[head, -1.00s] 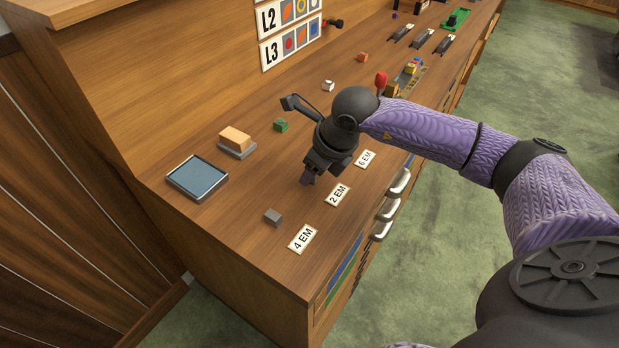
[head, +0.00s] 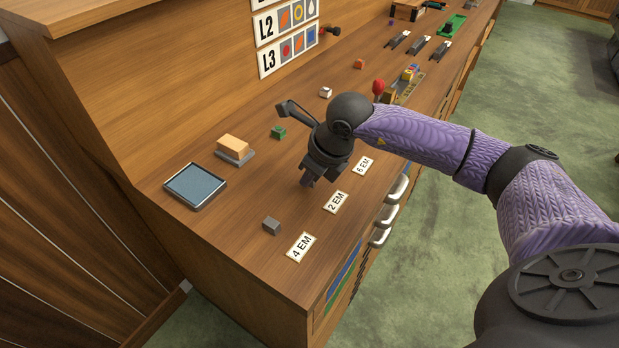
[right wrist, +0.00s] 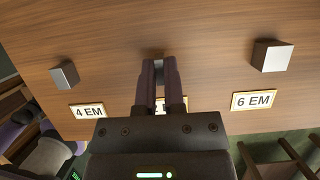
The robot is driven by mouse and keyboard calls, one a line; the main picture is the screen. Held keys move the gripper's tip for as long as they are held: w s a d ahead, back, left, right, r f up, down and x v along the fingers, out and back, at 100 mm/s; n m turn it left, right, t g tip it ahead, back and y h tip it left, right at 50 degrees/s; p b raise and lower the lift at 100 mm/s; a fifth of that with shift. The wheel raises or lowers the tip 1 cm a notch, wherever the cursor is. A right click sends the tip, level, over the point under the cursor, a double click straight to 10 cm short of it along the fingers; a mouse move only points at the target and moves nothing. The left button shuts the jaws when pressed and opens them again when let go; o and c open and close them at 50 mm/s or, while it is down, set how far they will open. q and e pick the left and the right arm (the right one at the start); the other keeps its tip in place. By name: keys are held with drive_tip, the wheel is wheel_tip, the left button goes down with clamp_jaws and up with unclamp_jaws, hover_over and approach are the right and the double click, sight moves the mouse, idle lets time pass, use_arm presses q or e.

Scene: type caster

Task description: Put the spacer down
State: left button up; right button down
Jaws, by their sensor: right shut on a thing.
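My right gripper (head: 306,183) points down over the bench beside the 2 EM label (head: 335,202). In the right wrist view its dark fingers (right wrist: 158,75) are shut on a small grey spacer (right wrist: 158,66), mostly hidden between the fingertips. The 2 EM label lies below the fingers there, largely covered. I cannot tell whether the held spacer touches the bench top. Another grey spacer (head: 271,226) stands by the 4 EM label (head: 300,247). A larger grey spacer (right wrist: 272,55) stands by the 6 EM label (right wrist: 254,100). My left gripper is not in view.
A blue-grey tray (head: 195,186) and an orange block on a grey base (head: 234,149) lie left of the gripper. A green block (head: 278,132) stands behind it. Drawer handles (head: 391,213) line the bench front. Bare wood surrounds the 4 EM spacer.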

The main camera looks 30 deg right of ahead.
wheel_tip(320, 180, up, 9)
drive_tip(key=shift+p, duration=0.95)
drive_tip(key=s+a+n+g+h, duration=0.1)
drive_tip(key=s+a+n+g, duration=0.3)
drive_tip(key=n, duration=1.1)
drive_tip(key=s+a+n+g, duration=0.3)
drive_tip(key=a+n, duration=0.4)
drive_tip(key=n, duration=0.9)
drive_tip(key=shift+s+f+n+g+h, duration=0.15)
drive_tip(key=shift+s+n+g+h, duration=0.2)
drive_tip(key=shift+g, duration=0.45)
